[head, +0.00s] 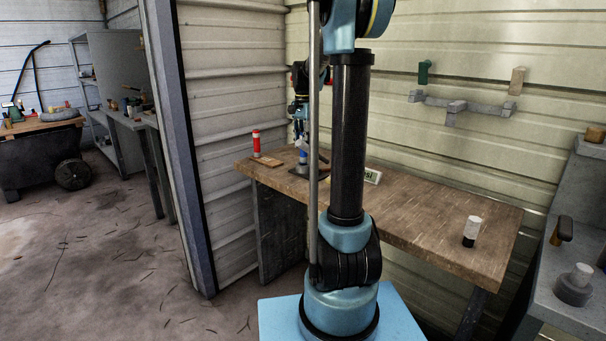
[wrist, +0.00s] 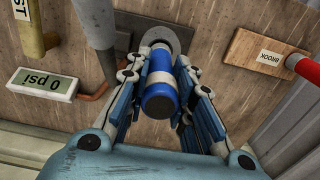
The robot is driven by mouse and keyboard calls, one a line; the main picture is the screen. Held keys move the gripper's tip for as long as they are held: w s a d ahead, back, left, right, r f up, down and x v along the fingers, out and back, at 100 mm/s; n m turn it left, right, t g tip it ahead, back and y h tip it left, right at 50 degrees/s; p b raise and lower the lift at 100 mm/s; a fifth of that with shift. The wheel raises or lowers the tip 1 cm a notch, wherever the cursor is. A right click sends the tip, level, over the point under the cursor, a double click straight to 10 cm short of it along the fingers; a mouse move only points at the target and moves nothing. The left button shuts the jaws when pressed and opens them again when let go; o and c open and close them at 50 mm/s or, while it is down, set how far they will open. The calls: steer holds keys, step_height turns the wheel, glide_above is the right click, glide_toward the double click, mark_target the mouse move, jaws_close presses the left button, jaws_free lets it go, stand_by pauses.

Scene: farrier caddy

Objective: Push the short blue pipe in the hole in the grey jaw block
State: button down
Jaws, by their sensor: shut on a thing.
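In the head view the blue pipe (head: 303,156) shows small above the bench, under my gripper.
The wooden bench (head: 430,225) is mostly clear on its right, with a black-and-white cylinder (head: 471,231). A "BROOK" board (wrist: 250,55) with a red cylinder (wrist: 306,68) is at right.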

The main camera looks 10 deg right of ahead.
steer(key=shift+f, duration=1.85)
stand_by(2.1)
steer(key=c, duration=1.3)
jaws_free()
step_height(320, 180, up, 12)
